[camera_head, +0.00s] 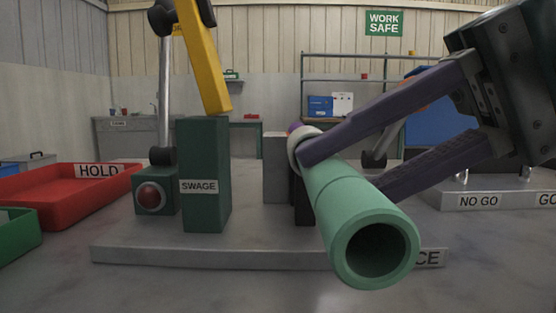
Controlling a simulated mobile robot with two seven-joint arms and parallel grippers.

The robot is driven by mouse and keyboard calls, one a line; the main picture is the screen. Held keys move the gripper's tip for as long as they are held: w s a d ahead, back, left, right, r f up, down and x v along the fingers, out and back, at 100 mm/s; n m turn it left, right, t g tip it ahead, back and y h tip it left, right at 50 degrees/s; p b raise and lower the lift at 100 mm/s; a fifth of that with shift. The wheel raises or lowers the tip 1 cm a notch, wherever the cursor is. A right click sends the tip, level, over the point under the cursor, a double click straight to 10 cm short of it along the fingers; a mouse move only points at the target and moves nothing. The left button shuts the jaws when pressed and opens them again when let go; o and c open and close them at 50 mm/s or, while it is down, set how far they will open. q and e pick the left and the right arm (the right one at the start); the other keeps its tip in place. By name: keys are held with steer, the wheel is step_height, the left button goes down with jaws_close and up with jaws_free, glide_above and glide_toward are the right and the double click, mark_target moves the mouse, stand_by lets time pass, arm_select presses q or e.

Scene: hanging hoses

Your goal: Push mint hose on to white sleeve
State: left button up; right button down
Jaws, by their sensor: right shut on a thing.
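The mint hose (335,195) is a thick, hollow tube. Its open near end faces me at lower right of centre, and its body runs away up and left. My right gripper (332,178) has purple fingers and is shut on the hose towards its far end. The upper finger lies across the hose; the lower finger's tip is hidden behind it. The white sleeve (294,149) shows as a pale ring at the hose's far end, partly covered by the upper finger. I cannot tell whether the hose touches or covers it. My left gripper is not in view.
A green SWAGE block (205,205) with a yellow lever (205,60) stands left of the hose. A red HOLD tray (70,205) and a green tray (18,235) lie at left. A NO GO block (480,198) is at right. The front bench is clear.

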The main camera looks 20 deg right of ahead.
steer(key=shift+w+d+b, duration=0.1)
steer(key=shift+w+b, duration=0.2)
steer(key=shift+w, duration=0.1)
steer(key=shift+w+d+b, duration=0.15)
steer(key=shift+w+b, duration=0.15)
steer(key=shift+w, duration=0.1)
stand_by(0.9)
steer(key=shift+c, duration=2.3)
jaws_free()
steer(key=shift+w, duration=0.1)
steer(key=shift+r, duration=0.1)
